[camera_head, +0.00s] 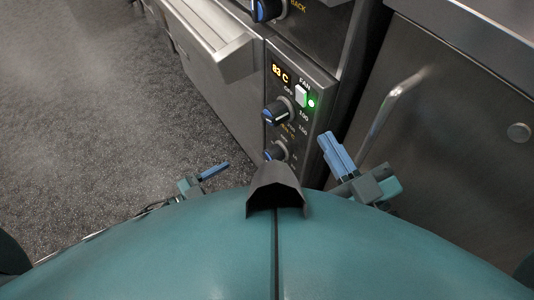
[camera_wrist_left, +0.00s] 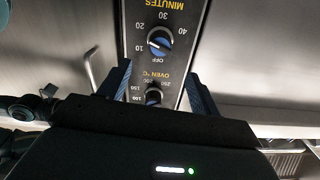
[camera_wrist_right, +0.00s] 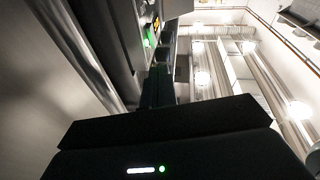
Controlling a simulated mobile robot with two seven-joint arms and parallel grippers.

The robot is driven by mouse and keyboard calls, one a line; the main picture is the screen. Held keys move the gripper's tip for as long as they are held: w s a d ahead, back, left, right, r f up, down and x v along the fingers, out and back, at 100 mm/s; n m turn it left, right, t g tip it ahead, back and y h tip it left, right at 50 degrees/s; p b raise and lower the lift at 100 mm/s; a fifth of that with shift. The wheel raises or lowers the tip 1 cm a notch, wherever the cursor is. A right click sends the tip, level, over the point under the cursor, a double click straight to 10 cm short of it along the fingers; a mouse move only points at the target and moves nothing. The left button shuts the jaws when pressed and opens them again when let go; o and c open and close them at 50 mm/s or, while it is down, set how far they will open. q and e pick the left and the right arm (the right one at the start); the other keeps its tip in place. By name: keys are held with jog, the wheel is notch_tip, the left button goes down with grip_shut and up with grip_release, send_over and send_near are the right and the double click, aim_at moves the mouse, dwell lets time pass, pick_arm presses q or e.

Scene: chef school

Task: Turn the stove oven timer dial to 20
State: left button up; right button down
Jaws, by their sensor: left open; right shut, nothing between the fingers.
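The timer dial, marked MINUTES, is a round black and blue knob (camera_wrist_left: 160,42) with a white mark, upside down in the left wrist view. Its scale shows OFF, 10, 20, 30 and 40; I cannot tell exactly where the mark points. In the head view the timer dial (camera_head: 275,153) appears lowest on the panel, partly hidden by my body. My left gripper (camera_head: 226,166) is left of the panel, apart from the dial; in the left wrist view its open fingers (camera_wrist_left: 160,68) flank the panel. My right gripper (camera_head: 328,138) is shut and empty, right of the panel.
The oven temperature dial (camera_head: 277,111) sits above the timer, below a green-lit fan switch (camera_head: 301,96) and an 83 C display (camera_head: 280,74). A drawer-like handle (camera_head: 225,52) juts out at the left. A steel door handle (camera_head: 388,112) is near my right gripper.

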aim_at(269, 158)
pick_arm(q)
jog(key=b+x, duration=0.3)
jog(key=x, duration=0.8)
jog(key=shift+w+d, duration=0.2)
jog(key=shift+d, duration=0.1)
jog(key=shift+w+d, duration=0.2)
jog(key=shift+d, duration=0.1)
pick_arm(e)
jog(key=shift+a+r+y, duration=0.25)
jog(key=shift+a+y, duration=0.05)
jog(key=shift+y, duration=0.2)
pick_arm(q)
jog(key=c, duration=0.9)
jog(key=shift+r+m, duration=0.15)
jog(key=shift+m, duration=0.15)
jog(key=shift+c, duration=0.3)
jog(key=shift+m+p, duration=0.3)
jog(key=shift+p, duration=0.05)
jog(key=shift+m, duration=0.3)
jog(key=o, duration=1)
jog(key=shift+c, duration=0.2)
pick_arm(e)
jog(key=shift+d+f+h, duration=0.1)
jog(key=shift+f+h, duration=0.15)
jog(key=shift+h, duration=0.15)
